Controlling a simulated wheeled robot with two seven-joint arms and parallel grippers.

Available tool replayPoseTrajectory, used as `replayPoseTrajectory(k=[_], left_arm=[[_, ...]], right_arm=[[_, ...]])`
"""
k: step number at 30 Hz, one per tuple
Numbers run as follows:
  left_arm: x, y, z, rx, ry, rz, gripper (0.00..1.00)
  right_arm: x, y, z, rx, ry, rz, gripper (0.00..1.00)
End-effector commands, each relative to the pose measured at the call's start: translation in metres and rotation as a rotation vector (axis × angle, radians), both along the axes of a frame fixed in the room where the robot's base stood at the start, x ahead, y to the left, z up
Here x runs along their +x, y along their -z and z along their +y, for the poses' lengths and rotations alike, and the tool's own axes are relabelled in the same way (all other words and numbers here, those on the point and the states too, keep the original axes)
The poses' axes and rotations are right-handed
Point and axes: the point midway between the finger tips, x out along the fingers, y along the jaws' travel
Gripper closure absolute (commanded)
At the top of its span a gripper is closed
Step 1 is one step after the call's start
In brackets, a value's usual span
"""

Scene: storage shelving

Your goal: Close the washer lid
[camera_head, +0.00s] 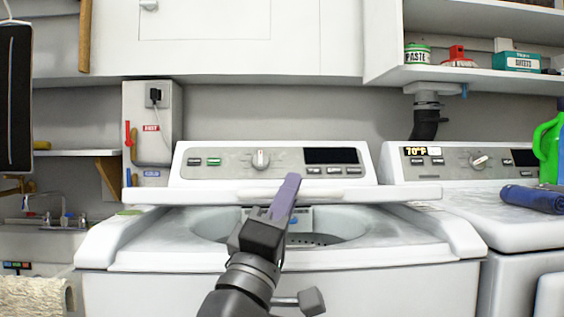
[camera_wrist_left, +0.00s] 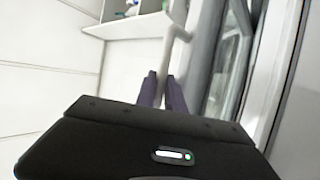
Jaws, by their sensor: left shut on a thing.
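The white washer (camera_head: 290,285) stands in the middle of the head view, its round tub opening partly uncovered. Its white lid (camera_head: 190,196) is raised and shows nearly edge-on as a wide bar below the control panel. My left gripper (camera_head: 287,190) reaches up over the tub from below, with its purple fingers across the middle of the lid's front edge. In the left wrist view the fingers (camera_wrist_left: 163,90) are close together, with a narrow pale strip between them. They are shut on the lid edge. The fingers hide part of the lid and opening. My right gripper is out of view.
A second machine (camera_head: 500,215) stands at the right with a blue roll (camera_head: 532,198) and a green bottle (camera_head: 548,145) on it. A sink (camera_head: 45,240) is at the left. Cabinets and a shelf (camera_head: 470,76) hang above.

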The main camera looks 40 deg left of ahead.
Motion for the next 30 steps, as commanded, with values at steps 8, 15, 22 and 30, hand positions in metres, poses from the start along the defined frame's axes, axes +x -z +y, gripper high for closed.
replayPoseTrajectory(k=[8, 15, 22, 30], left_arm=[[-0.002, 0.02, -0.003, 0.001, -0.001, -0.003, 1.0], [-0.002, 0.02, -0.003, 0.001, -0.001, -0.003, 1.0], [-0.002, 0.02, -0.003, 0.001, -0.002, -0.002, 0.74], [-0.002, 0.02, -0.003, 0.001, -0.002, -0.002, 0.65]], right_arm=[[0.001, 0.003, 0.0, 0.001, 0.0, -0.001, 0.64], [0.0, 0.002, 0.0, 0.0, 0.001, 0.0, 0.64], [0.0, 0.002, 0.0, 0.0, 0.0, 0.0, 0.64], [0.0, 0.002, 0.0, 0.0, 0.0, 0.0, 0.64]])
